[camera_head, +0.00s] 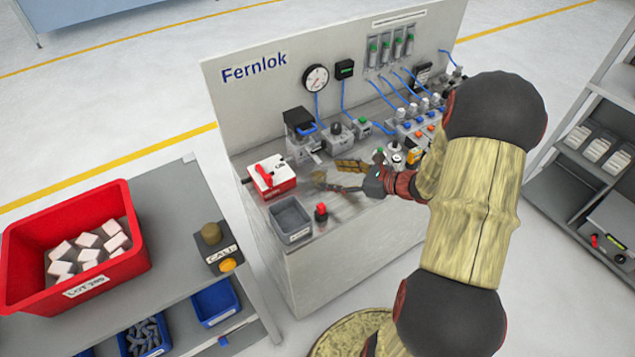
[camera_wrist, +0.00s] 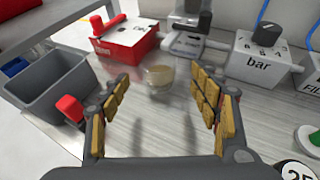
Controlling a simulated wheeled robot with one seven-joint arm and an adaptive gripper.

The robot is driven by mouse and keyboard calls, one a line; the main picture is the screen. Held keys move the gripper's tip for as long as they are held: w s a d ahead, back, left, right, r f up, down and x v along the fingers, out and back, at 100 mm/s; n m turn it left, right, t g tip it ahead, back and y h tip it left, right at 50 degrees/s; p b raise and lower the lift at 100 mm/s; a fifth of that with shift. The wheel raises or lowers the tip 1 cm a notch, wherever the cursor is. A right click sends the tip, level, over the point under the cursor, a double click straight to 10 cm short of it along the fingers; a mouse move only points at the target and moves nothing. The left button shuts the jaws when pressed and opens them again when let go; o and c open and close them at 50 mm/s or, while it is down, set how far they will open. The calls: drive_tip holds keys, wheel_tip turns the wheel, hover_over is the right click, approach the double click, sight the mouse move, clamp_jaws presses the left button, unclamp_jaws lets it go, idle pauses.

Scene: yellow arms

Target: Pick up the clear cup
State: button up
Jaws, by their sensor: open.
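The clear cup (camera_wrist: 158,78) is a small, low, see-through cup with a pale tan tint, standing on the bench top. In the wrist view it lies ahead of my gripper (camera_wrist: 160,108), between the lines of the two fingers and a little beyond their tips. My gripper is open and empty, with tan ridged pads facing each other. In the head view my gripper (camera_head: 335,176) reaches left over the bench, and the cup (camera_head: 318,177) shows only faintly by the fingertips. I cannot tell there whether they touch.
A red and white box (camera_wrist: 122,38) stands behind the cup to the left. A grey bin (camera_wrist: 45,88) and a red-knobbed part (camera_wrist: 70,108) are on the left. A grey device marked bar (camera_wrist: 262,62) stands right. The bench top (camera_wrist: 160,128) between the fingers is clear.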

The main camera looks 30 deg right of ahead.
sight(312, 172)
drive_tip(key=b+x, duration=0.2)
drive_tip(key=x, duration=0.4)
drive_tip(key=shift+w+a+f, duration=0.1)
drive_tip(key=shift+w, duration=0.1)
drive_tip(key=shift+c, duration=0.9)
drive_tip(key=c, duration=0.7)
drive_tip(key=shift+c, duration=0.8)
drive_tip(key=shift+r, duration=0.35)
